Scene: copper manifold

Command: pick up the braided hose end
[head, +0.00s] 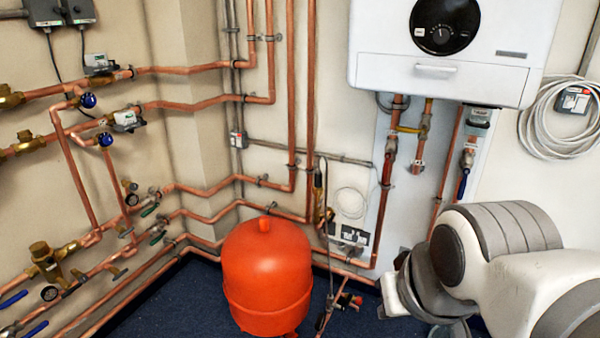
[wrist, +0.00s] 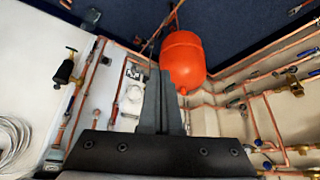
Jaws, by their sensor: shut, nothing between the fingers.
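I cannot pick out the braided hose end for certain in either view. In the head view, a thin dark hose or cable (head: 328,262) hangs below a brass fitting (head: 318,190), right of the red tank; I cannot tell whether it is braided. My gripper (wrist: 160,78) shows in the wrist view with its two grey fingers together and nothing between them. The fingers overlap the view of the wall pipes and the tank's left edge. In the head view my arm is at the lower right, and the fingertips cannot be made out there.
The red tank (head: 266,275) stands on the dark blue floor (head: 190,300); it also shows in the wrist view (wrist: 183,60). Copper pipes and valves line the left wall. A white boiler (head: 450,55) hangs above my arm. A coiled white cable (head: 560,118) hangs at the right.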

